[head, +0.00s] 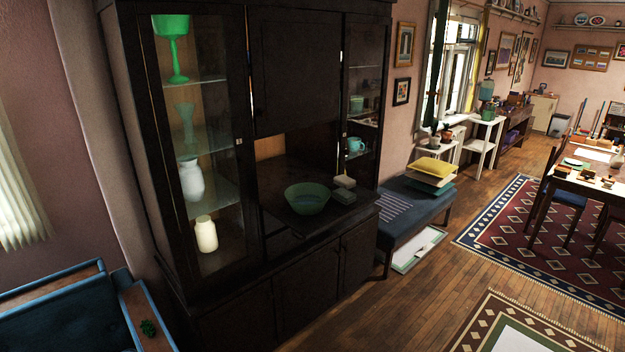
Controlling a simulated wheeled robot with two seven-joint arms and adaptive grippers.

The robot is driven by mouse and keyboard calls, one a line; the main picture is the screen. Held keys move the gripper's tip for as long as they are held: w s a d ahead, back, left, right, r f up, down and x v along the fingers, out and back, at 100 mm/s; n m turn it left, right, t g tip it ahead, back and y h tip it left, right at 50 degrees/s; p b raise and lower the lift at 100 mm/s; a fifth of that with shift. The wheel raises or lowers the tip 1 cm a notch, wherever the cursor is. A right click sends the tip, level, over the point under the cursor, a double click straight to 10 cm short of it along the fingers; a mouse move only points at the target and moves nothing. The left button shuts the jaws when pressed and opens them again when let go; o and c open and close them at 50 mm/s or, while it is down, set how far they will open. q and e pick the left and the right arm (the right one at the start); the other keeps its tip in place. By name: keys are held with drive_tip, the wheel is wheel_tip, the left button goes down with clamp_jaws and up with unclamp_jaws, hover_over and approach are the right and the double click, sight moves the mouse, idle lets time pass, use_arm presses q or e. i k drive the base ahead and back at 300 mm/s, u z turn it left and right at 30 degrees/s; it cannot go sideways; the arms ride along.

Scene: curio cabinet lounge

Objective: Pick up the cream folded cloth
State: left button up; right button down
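A small cream folded item (344,181), which looks like the cream folded cloth, lies on the open counter of the dark wooden cabinet (310,259). It rests on or just behind a grey-green folded item (343,196); I cannot tell which. A green bowl (307,198) stands just left of them on the same counter. Neither of my grippers shows in the head view.
Glass doors flank the counter, with vases (192,180) behind the left one. A blue seat (60,305) is at lower left. Wooden floor (425,292) lies open in front.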

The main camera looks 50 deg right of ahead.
sight(344, 181)
drive_tip(key=z, duration=1.8)
